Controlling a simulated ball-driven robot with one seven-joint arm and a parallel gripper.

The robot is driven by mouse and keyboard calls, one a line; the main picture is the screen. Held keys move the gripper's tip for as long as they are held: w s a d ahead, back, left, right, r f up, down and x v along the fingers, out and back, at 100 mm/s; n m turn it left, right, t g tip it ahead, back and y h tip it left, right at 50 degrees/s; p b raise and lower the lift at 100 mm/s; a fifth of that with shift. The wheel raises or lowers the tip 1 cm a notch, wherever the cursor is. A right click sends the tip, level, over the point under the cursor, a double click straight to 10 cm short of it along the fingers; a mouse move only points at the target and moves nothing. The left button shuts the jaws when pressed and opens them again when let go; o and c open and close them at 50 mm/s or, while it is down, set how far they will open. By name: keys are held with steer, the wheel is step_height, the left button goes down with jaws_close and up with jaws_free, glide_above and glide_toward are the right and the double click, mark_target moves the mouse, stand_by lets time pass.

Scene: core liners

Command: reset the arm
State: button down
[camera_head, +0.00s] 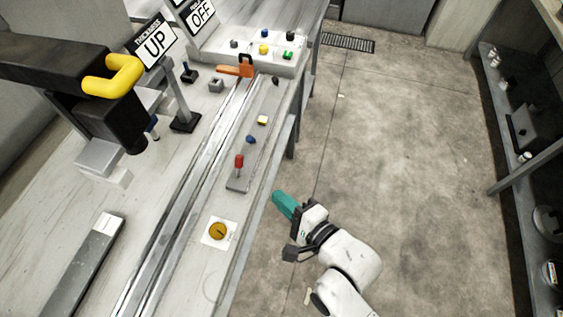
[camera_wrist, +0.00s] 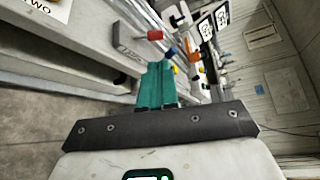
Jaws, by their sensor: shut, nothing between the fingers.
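My gripper (camera_head: 277,197) has teal fingers and shows in the head view at the right edge of the workbench, beside the bench rather than over its top. In the wrist view my gripper (camera_wrist: 158,66) has its teal fingers together, with nothing between them. My white arm reaches up to it from the lower right of the head view. The fingers appear apart from the bench controls.
Open floor (camera_head: 410,160) lies to the right, with a shelf (camera_head: 515,170) beyond.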

steer(key=s+d+f+n+g+h, duration=0.25)
steer(key=d+f+n+h, duration=0.2)
steer(key=d, duration=0.45)
steer(key=s+d+f+n+g+h, duration=0.1)
steer(key=s+d+n+g+h, duration=0.4)
steer(key=s+d, duration=1.1)
steer(key=s+n+g, duration=0.2)
steer(key=n+g, duration=0.1)
steer(key=shift+n+g, duration=0.35)
